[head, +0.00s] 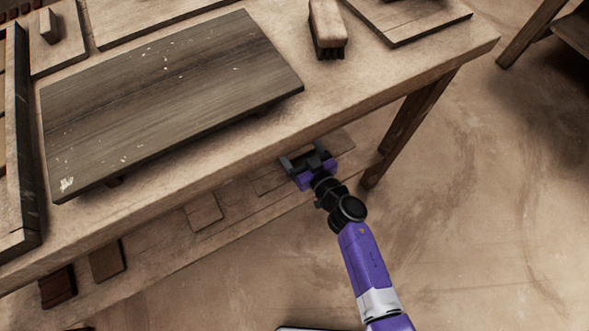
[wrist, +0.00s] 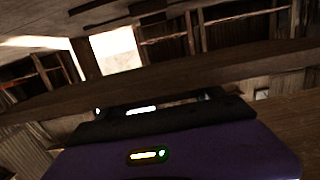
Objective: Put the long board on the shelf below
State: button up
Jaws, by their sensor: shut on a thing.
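My gripper (head: 307,158) is at the front edge of the table, low, at the level of the shelf below (head: 232,222). It is shut on a brown board, taken to be the long board (head: 340,143), which shows just beyond and right of the fingers. The tabletop hides most of this board, so I cannot tell whether it rests on the shelf. In the wrist view a long dark wooden piece (wrist: 60,103) crosses behind the fingers; I cannot tell whether it is the board or a table edge.
The table (head: 445,62) carries a wide dark panel (head: 170,95), a brush (head: 327,25) and a flat board (head: 410,15). Small tiles (head: 203,211) and a dark red block (head: 57,287) lie along the shelf. A table leg (head: 405,130) stands right of my gripper.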

notch_tip(320, 180, down, 13)
jog(key=b, duration=1)
jog(key=shift+b, duration=0.4)
jog(key=shift+f, duration=0.1)
jog(key=o, duration=1.7)
jog(key=shift+s+d+r+p, duration=0.2)
jog(key=shift+s+r+p, duration=0.05)
jog(key=shift+p, duration=0.05)
jog(key=p+v, duration=0.5)
jog(key=v, duration=0.5)
jog(key=shift+s, duration=0.1)
jog(key=shift+s+d+p, duration=0.35)
jog(key=shift+s+d, duration=0.05)
jog(key=shift+s, duration=0.1)
